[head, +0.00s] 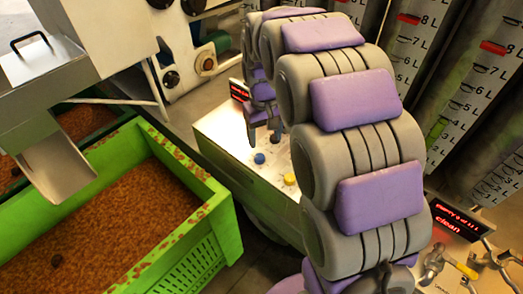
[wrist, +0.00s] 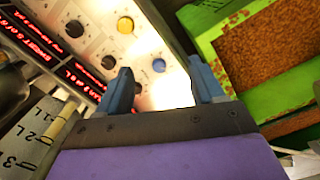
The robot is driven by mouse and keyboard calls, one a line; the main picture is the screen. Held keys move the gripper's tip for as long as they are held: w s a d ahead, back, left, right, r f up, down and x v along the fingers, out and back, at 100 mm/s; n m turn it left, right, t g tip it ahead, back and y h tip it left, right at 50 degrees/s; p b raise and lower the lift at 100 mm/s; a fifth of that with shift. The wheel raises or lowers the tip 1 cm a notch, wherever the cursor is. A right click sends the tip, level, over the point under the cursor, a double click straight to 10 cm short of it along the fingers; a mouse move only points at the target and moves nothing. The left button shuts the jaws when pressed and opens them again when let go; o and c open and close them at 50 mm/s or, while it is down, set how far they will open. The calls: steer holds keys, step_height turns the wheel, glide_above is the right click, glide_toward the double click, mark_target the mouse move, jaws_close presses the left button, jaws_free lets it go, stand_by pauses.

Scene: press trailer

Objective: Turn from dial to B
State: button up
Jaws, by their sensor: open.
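A pale control panel (head: 225,138) stands behind the green crate, with a blue knob (head: 259,158) and a yellow knob (head: 290,179) on it. The dial letters are too small to read, so I cannot tell which is the from dial. My gripper (wrist: 163,84) is open and empty, its blue fingers spread apart above the panel. In the head view my arm hides part of the panel.
A green crate (head: 222,215) of brown grainy material stands at left under a metal chute (head: 58,170). Red-lit displays (head: 240,90) (head: 455,218) stand by the panel and at right. Tall graduated cylinders (head: 480,100) and taps (head: 450,262) are on the right.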

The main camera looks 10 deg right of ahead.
steer(key=w+f, duration=0.2)
steer(key=w, duration=0.6)
glide_above(260, 156)
steer(key=a, duration=0.1)
step_height(260, 156, down, 10)
steer(key=shift+n, duration=0.4)
steer(key=f+b, duration=0.1)
steer(key=f, duration=0.1)
steer(key=d+f, duration=0.1)
steer(key=f, duration=0.2)
steer(key=f+b, duration=0.1)
steer(key=f, duration=0.1)
steer(key=shift+d+f+b, duration=0.25)
steer(key=shift+f+b, duration=0.1)
steer(key=shift+f, duration=0.05)
steer(key=shift+a+f, duration=0.4)
steer(key=shift+a, duration=0.25)
steer(key=shift+d, duration=0.5)
steer(key=c, duration=0.4)
steer(key=shift+a, duration=0.25)
steer(key=c, duration=0.6)
steer(key=shift+c, duration=0.3)
